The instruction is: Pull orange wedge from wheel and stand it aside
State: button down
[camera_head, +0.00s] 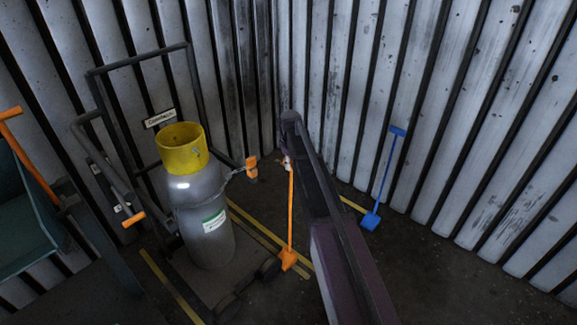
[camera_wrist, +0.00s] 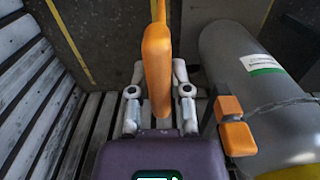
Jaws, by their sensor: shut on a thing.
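The orange wedge (camera_head: 288,260) stands on the floor at the foot of a long, thin orange handle (camera_head: 291,210). It is right beside the small dark wheel (camera_head: 268,268) of the cylinder trolley; I cannot tell whether they touch. My gripper (camera_head: 286,162) is at the handle's top end, partly hidden by my arm. In the wrist view, my gripper (camera_wrist: 158,98) has a finger on each side of the wide orange grip (camera_wrist: 156,65) and is shut on it. The handle runs out of the top of that view, and the wedge does not show there.
A grey cylinder (camera_head: 205,220) with a yellow collar (camera_head: 182,148) stands on the trolley. A chain with an orange clip (camera_head: 252,168) hangs close to the handle. A blue long-handled tool (camera_head: 370,219) leans at the right wall. Floor right of the wedge is partly hidden by my arm.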

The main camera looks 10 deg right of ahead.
jog(key=shift+w+d+r, duration=0.1)
jog(key=shift+w+d, duration=0.35)
jog(key=shift+d, duration=0.2)
jog(key=shift+r+p, duration=1.55)
jog(key=shift+p, duration=0.05)
jog(key=shift+d, duration=0.15)
